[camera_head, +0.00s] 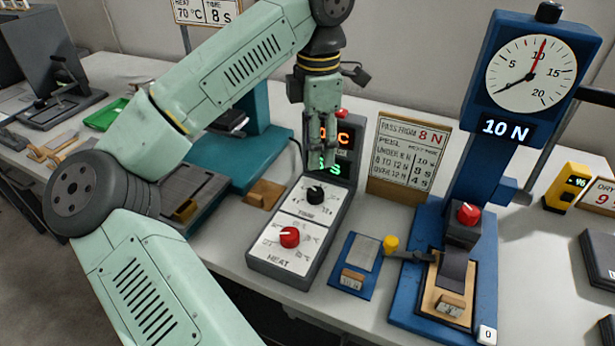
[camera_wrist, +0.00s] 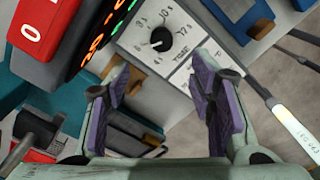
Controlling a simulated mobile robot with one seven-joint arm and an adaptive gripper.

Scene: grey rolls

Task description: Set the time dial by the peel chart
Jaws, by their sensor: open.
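The control box (camera_head: 300,235) has a black TIME dial (camera_head: 316,194) above a red HEAT dial (camera_head: 289,237). Its display shows an orange line and a green line, partly hidden behind my gripper. The peel chart (camera_head: 408,158) reads "PASS FROM 8 N", with rows that look like under 8 N 10 s, 8 to 12 N 8 s, over 12 N 4 s. The blue peel tester's gauge (camera_head: 529,70) reads 10 N. My gripper (camera_head: 323,150) is open and empty, above and behind the TIME dial, apart from it. The wrist view shows the TIME panel (camera_wrist: 175,60) beyond its fingers.
A sign (camera_head: 207,12) at the back reads 70 °C, 8 s. A teal press (camera_head: 240,150) stands left of the control box. A blue plate (camera_head: 355,265) and the tester's yellow knob (camera_head: 391,243) lie right of it. A yellow meter (camera_head: 567,187) stands far right.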

